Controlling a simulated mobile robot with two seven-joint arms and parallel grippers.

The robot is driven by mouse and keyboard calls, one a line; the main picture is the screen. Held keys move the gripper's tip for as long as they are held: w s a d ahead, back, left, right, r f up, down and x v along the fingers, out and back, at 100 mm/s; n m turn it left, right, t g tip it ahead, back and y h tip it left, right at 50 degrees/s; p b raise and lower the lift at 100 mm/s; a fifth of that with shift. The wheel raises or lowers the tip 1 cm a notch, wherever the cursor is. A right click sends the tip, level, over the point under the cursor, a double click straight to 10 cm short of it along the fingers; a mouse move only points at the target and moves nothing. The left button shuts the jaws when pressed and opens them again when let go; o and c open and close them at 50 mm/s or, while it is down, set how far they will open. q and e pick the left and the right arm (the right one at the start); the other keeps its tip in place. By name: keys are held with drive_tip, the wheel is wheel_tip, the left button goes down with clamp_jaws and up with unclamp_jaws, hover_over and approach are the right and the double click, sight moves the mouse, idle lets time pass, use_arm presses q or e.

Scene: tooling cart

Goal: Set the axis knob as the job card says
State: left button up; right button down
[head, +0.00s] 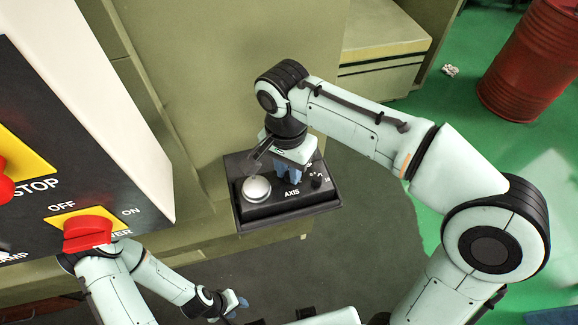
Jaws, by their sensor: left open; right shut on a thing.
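The axis control box (270,209) is a dark panel labelled AXIS, on a ledge of the olive machine. My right gripper (288,178) reaches down onto it from above, its blue fingers shut just above the AXIS label. The axis knob lies between and under these fingers and is hidden, so its pointer setting cannot be read. My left gripper (236,303) is open and empty, low in the picture, away from the box. No job card can be made out in this view.
A red power switch (88,231) and a red stop button (5,185) are on the left panel. A red drum (530,60) stands far right.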

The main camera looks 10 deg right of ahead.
sight(286, 173)
drive_tip(key=c, duration=1)
unclamp_jaws()
drive_tip(key=shift+r, duration=0.1)
use_arm(q)
drive_tip(key=w+r+p, duration=0.3)
drive_tip(key=w+r, duration=0.1)
drive_tip(key=shift+w+t, duration=0.25)
drive_tip(key=shift+t, duration=0.05)
use_arm(e)
drive_tip(key=r, duration=1.3)
drive_tip(key=shift+w+a+r, duration=0.1)
drive_tip(key=shift+w+a, duration=0.05)
drive_tip(key=shift+a, duration=0.1)
